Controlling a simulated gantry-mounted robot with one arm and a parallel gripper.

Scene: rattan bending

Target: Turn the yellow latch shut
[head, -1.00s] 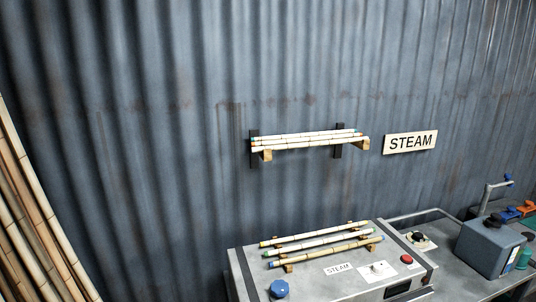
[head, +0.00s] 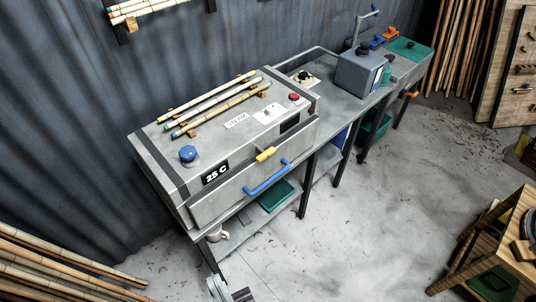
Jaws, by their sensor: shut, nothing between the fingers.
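The yellow latch (head: 265,154) is a small stubby piece on the front of the grey steam box (head: 225,187), near its upper front edge. It lies roughly along that edge; I cannot tell from this distance whether it is engaged. A blue bar handle (head: 267,178) is on the box front, just below the latch. The front panel looks closed. A display reading 25 C (head: 215,173) is to the left of the latch.
Several bamboo poles (head: 215,104) rest on top of the box, near a blue knob (head: 188,153) and red button (head: 294,97). A grey-blue box with a crank (head: 362,73) stands farther right. Open concrete floor (head: 340,220) lies in front; a wooden stand (head: 500,240) is at right.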

